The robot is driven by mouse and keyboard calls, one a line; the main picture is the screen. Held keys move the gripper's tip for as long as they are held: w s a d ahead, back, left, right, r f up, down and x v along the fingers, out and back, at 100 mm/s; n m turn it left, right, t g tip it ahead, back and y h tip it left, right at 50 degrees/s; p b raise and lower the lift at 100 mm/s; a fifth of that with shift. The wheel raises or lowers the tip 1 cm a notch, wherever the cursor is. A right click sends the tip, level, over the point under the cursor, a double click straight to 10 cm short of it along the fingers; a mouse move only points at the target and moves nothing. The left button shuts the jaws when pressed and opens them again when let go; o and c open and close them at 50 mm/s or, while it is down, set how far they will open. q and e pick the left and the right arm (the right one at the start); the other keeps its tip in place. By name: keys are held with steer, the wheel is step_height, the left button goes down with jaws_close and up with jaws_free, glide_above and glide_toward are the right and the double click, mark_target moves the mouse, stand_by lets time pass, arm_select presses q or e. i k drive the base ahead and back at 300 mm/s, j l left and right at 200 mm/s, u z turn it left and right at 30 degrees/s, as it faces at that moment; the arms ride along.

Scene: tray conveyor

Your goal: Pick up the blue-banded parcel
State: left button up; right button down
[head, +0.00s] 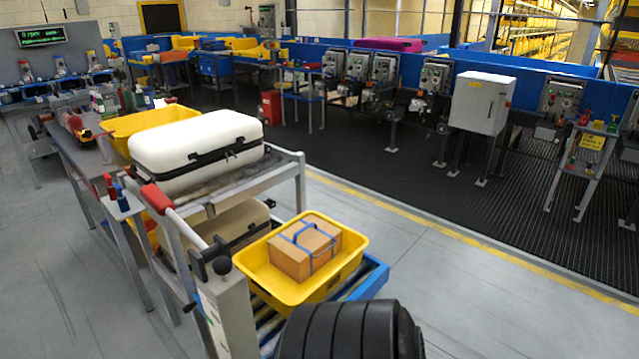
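The blue-banded parcel (292,262) is a brown cardboard box with blue straps and a raised blue handle loop on top. It sits inside a yellow tray (262,280), with its top above the rim. The tray rests on a blue-sided roller conveyor (376,279) at the lower middle of the head view. The parcel's underside is hidden by the tray. Neither of my grippers shows in this view.
Grey floor (480,290) is clear at right.

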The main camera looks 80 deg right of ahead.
mark_target(300, 250)
steer(key=z, duration=2.4)
steer(key=i+l+u, duration=0.1)
steer(key=u, duration=0.35)
steer(key=l+u, duration=0.15)
steer(key=u, duration=0.25)
steer(key=i+l+u, duration=0.15)
steer(key=l+u, duration=0.3)
steer(key=l, duration=0.75)
steer(key=l+u, duration=0.45)
steer(key=l, duration=0.7)
steer(key=k, duration=0.05)
